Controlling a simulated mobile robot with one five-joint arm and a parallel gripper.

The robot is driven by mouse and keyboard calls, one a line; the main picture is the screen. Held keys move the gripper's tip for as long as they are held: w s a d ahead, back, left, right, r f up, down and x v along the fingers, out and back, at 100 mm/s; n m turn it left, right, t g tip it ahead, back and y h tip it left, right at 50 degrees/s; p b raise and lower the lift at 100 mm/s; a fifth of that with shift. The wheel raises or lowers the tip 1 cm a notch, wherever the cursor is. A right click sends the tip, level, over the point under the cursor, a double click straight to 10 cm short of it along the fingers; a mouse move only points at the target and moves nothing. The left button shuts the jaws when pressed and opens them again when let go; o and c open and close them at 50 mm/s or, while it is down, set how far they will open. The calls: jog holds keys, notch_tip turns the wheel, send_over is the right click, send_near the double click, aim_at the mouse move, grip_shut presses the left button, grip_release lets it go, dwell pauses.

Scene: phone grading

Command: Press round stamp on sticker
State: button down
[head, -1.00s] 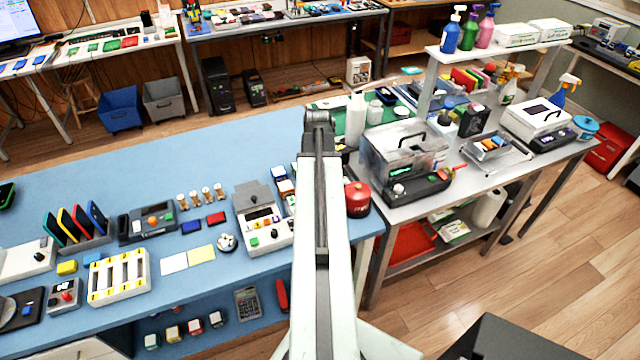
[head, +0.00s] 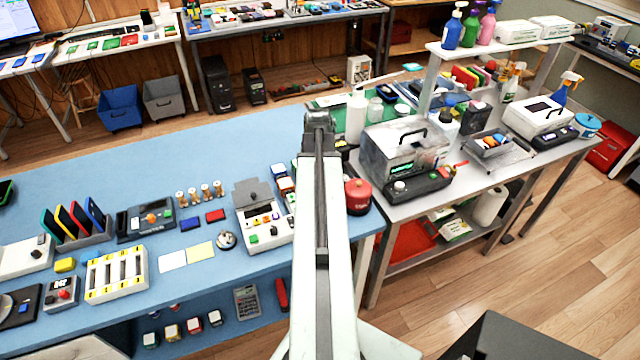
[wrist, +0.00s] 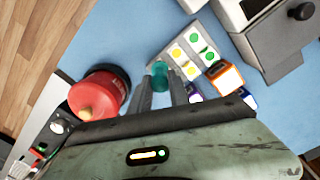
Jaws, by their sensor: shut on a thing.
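In the wrist view, my gripper (wrist: 168,92) is shut on a teal cylinder, which looks like the round stamp (wrist: 159,69). I cannot tell whether the stamp's underside touches anything. In the head view, my own arm hides the gripper and the stamp.
A red round container (wrist: 98,97) stands left of my gripper, and also shows in the head view (head: 358,196). An orange-and-white block (wrist: 225,77) lies close on the right. A grey device (wrist: 262,35) stands beyond the sheet.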

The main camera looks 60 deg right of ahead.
jog(key=shift+f+b, duration=0.45)
dwell(1.1)
notch_tip(320, 180, up, 7)
jog(key=p, duration=0.7)
jog(key=shift+r, duration=0.1)
